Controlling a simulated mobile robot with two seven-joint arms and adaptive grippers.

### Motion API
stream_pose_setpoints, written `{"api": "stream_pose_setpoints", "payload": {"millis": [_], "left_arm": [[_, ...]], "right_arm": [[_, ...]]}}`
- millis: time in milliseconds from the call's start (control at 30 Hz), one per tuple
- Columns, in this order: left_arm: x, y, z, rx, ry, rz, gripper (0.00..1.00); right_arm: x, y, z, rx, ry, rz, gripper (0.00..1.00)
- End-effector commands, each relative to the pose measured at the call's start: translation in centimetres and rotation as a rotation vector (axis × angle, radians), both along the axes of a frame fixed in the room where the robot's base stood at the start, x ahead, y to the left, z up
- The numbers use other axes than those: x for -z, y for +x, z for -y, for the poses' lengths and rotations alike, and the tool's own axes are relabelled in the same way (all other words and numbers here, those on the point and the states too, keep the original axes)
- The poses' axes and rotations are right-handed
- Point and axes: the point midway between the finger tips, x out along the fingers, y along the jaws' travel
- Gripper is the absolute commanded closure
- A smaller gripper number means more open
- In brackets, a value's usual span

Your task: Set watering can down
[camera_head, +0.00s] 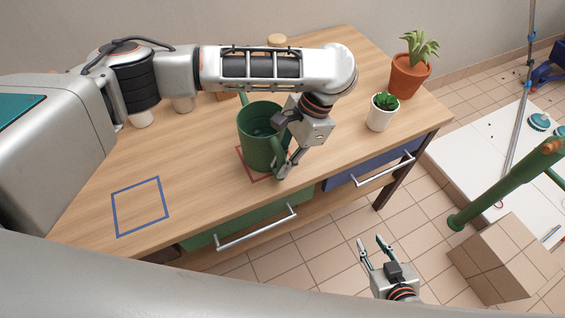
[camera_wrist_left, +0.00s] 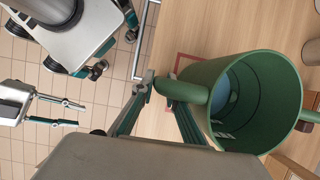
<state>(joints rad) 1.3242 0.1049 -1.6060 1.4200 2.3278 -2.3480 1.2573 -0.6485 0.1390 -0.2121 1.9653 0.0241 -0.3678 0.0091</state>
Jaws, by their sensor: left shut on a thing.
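The green watering can (camera_head: 258,150) is upright over the red square outline (camera_head: 242,157) on the wooden table. It also shows in the left wrist view (camera_wrist_left: 285,85), with water-like blue inside. My left gripper (camera_head: 281,173) is shut on the can's handle, which faces the table's front edge. In the left wrist view, my left gripper (camera_wrist_left: 165,88) has its fingertips at the handle. The can hides most of the red outline, and I cannot tell whether its base touches the table. My right gripper (camera_head: 374,243) is open and empty over the floor in front of the table.
A blue square outline (camera_head: 116,218) on the table at left is empty. A white pot (camera_head: 380,120) and a terracotta pot (camera_head: 405,82) with plants stand at the right end. A green drawer (camera_head: 305,197) and a blue drawer (camera_head: 345,175) have bar handles along the front.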

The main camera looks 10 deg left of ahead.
Motion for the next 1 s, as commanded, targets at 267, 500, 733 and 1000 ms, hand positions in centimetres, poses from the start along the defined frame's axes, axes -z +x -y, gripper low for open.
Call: {"api": "stream_pose_setpoints", "payload": {"millis": [267,500,733,1000], "left_arm": [[0.0,0.0,0.0,0.001,0.0,0.0,0.84],[0.1,0.0,0.0,0.001,0.0,0.0,0.69],[-0.3,0.1,0.1,0.001,-0.001,0.003,0.69],[-5.1,1.2,1.7,0.001,0.002,0.008,0.69]], "right_arm": [[-0.4,0.0,0.0,0.0,0.0,0.001,0.69],[-0.1,0.0,0.0,0.0,-0.001,-0.002,0.69],[0.2,-0.1,0.0,0.0,-0.001,-0.005,0.69],[-1.4,0.1,0.0,-0.001,-0.001,0.0,0.69]]}}
